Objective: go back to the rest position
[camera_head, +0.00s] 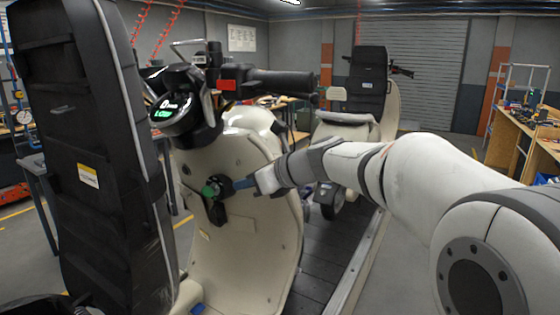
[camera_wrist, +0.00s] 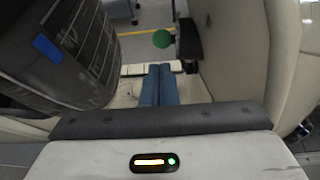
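My gripper (camera_head: 240,184) reaches in from the right in the head view, in front of the cream inner leg shield of the near scooter (camera_head: 232,250). Its two blue fingers (camera_wrist: 158,82) lie side by side in the wrist view and look shut, with nothing seen between them. A green round knob (camera_head: 209,191) on a black fitting (camera_head: 217,212) is close to the fingertips in the head view. In the wrist view the knob (camera_wrist: 162,38) shows beyond the fingertips, apart from them.
The scooter's upright black seat (camera_head: 85,150) stands at the left; its handlebar (camera_head: 275,80) is above my gripper. A second scooter (camera_head: 350,125) stands behind on the dark slat conveyor (camera_head: 325,255). A wooden workbench (camera_head: 510,145) is at the right. Open floor (camera_head: 400,270) lies right of the conveyor.

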